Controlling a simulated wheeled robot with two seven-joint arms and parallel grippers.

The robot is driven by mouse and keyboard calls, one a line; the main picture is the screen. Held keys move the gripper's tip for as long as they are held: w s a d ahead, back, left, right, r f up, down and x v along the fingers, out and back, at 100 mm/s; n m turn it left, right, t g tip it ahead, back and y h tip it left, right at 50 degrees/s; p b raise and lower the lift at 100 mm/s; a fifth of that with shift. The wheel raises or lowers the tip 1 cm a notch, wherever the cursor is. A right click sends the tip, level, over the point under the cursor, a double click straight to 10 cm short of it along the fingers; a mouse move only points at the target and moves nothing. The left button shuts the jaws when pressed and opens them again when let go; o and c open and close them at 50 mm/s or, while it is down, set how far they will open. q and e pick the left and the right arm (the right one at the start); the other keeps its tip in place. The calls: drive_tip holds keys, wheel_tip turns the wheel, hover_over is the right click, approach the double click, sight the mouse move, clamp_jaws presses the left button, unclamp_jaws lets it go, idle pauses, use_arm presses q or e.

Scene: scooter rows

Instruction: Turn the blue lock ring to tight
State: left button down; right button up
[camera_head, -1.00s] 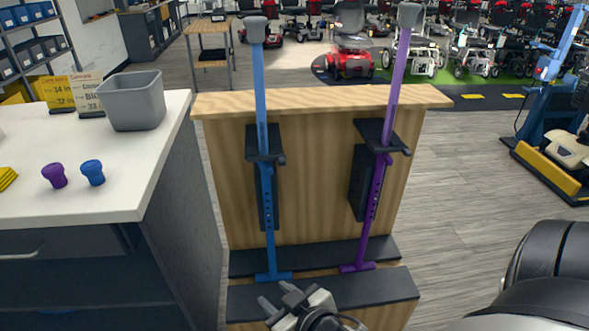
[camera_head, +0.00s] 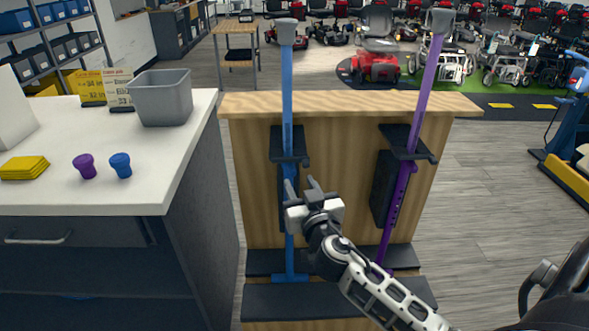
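A blue pole (camera_head: 287,85) stands upright in front of the wooden panel, with a black bracket (camera_head: 290,146) on it. A blue collar, which looks like the lock ring (camera_head: 289,171), sits just below this bracket; its setting cannot be read. My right gripper (camera_head: 301,187) is open and empty just below the bracket. Its left finger overlaps the blue pole in the picture; I cannot tell whether it touches. The gripper and arm hide part of the lower pole. My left gripper is not in view.
A similar purple pole (camera_head: 430,80) with a bracket stands to the right. The white counter (camera_head: 130,195) at left holds a grey bin (camera_head: 162,98), a purple knob (camera_head: 84,166), a blue knob (camera_head: 120,165) and yellow cloths (camera_head: 24,168). Open floor lies right of the panel.

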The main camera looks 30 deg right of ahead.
sight(294, 174)
drive_tip(key=x, duration=0.5)
drive_tip(key=shift+a, duration=0.1)
clamp_jaws()
